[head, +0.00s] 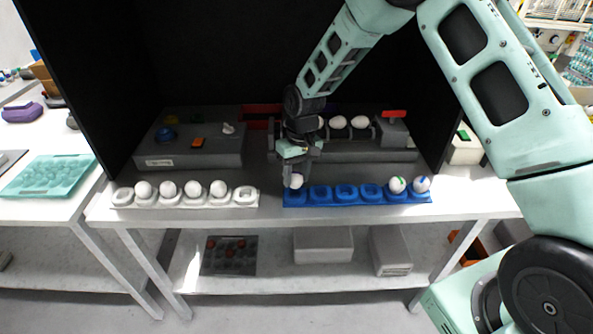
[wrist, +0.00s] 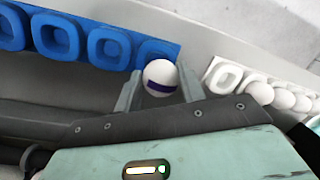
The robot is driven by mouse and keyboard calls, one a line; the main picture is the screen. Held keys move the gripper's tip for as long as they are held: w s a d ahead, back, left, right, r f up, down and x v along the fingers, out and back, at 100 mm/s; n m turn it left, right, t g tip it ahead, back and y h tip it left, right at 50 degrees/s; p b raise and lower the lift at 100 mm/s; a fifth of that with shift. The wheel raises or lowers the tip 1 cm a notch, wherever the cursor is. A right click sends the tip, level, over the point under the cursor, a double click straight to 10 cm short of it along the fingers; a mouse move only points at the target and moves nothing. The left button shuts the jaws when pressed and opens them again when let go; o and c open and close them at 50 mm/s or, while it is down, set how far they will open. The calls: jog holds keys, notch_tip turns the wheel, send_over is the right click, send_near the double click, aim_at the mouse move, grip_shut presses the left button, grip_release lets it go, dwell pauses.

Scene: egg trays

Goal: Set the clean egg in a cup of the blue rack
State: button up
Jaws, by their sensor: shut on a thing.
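My gripper (wrist: 160,88) is shut on a white egg (wrist: 161,75) that bears a dark purple band in the wrist view. In the head view this egg (head: 296,181) is at the left end of the blue rack (head: 340,200). In the wrist view it overlaps the edge of the rack's end cup (wrist: 157,50); I cannot tell whether it touches the rack. The middle cups of the blue rack are empty. An egg with a green mark (head: 397,185) and one with a blue mark (head: 422,184) sit in its right-end cups.
A white rack (head: 185,203) to the left holds several plain eggs, with empty cups at both ends. Several eggs (head: 338,122) rest on a grey machine (head: 345,150) behind the blue rack. A grey control box (head: 190,155) stands behind the white rack. Dark walls enclose the sides.

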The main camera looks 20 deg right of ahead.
jog(key=shift+f+b, duration=0.3)
jog(key=shift+f, duration=0.7)
jog(key=shift+f+b, duration=0.35)
jog(key=shift+f, duration=0.2)
jog(key=o, duration=0.7)
